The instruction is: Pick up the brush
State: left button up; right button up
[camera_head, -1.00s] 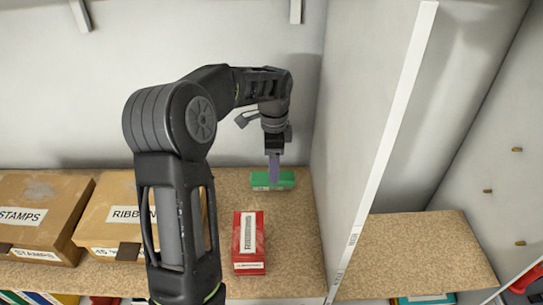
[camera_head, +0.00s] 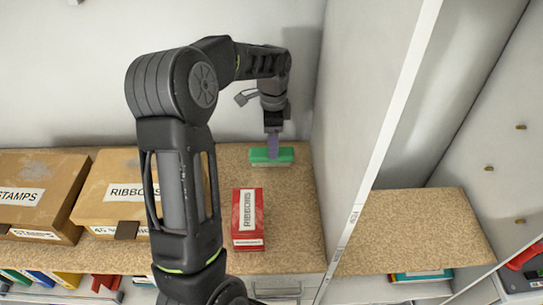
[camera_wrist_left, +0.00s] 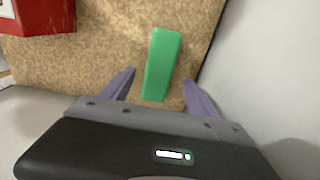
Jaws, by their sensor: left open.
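The brush is a green block-shaped piece (camera_head: 272,155) on the cork shelf, near the back wall and the upright divider; a paler strip shows along its lower front edge. My left gripper (camera_head: 273,138) is above it, pointing down. In the left wrist view the green brush (camera_wrist_left: 162,62) lies ahead of and partly between the open purple fingers of my left gripper (camera_wrist_left: 160,88). I see a gap between each finger and the brush. My right gripper is not in view.
Cardboard boxes marked ribbons (camera_head: 125,190) and stamps (camera_head: 35,190) stand to the left. A white divider (camera_head: 370,120) rises close on the right. Folders fill the shelf below.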

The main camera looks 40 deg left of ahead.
pick_arm(q)
notch_tip(320, 180, down, 5)
jog(key=b, duration=0.3)
jog(key=shift+f+b, duration=0.15)
jog(key=shift+b, duration=0.25)
jog(key=shift+d, duration=0.1)
jog(key=c, duration=1.5)
jog(key=shift+r, duration=0.2)
